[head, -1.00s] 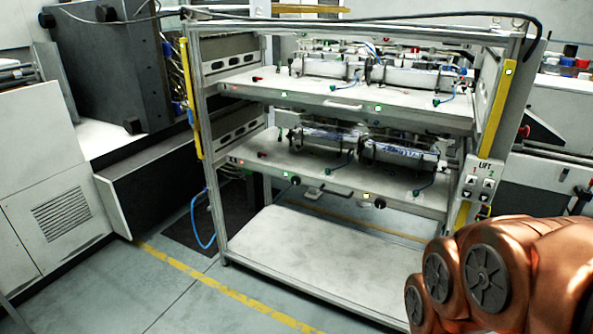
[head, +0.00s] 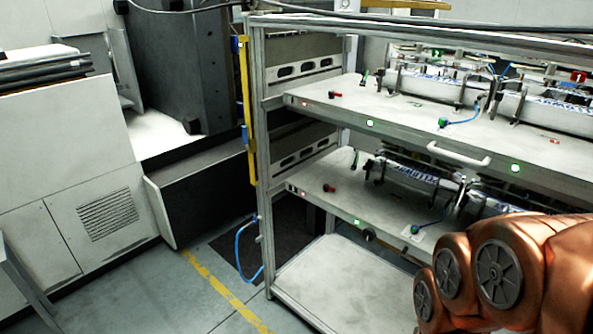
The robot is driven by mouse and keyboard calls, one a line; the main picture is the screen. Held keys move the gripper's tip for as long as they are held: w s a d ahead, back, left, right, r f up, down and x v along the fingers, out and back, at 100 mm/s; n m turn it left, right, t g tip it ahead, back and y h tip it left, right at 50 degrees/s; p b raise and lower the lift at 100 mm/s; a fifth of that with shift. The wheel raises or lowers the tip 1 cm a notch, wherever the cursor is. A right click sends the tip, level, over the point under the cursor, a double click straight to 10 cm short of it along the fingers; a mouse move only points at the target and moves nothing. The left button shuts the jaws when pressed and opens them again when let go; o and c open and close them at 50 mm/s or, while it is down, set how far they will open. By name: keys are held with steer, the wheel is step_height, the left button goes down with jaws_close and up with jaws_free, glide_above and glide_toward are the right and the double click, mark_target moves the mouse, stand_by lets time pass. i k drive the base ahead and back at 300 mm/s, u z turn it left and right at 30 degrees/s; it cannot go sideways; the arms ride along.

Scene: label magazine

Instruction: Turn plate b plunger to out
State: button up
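A metal rack holds an upper plate (head: 400,125) and a lower plate (head: 318,205), both pale shelf-like drawers with label magazines on top. I cannot read which one is plate b. On the upper plate a small red knob (head: 335,94) sits near the front left, and the lower plate has a similar red knob (head: 328,188). A dark round knob (head: 368,235) shows on the lower plate's front edge; I cannot tell whether it is the plunger or how it is set. My copper-coloured arm covers the lower right. My gripper is not in view.
A white handle (head: 458,154) sticks out from the upper plate's front. A yellow post (head: 246,110) stands at the rack's left, with a blue hose (head: 240,252) looping below it. Grey machine cabinets stand at the left. The floor (head: 165,300) in front is open.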

mark_target(326, 187)
steer(key=u, duration=0.05)
steer(key=i, duration=0.2)
steer(key=u, duration=0.05)
steer(key=k, duration=0.45)
steer(key=z, duration=0.45)
steer(key=i, duration=0.75)
steer(key=u, duration=0.65)
steer(key=i, duration=0.7)
steer(key=u, duration=0.6)
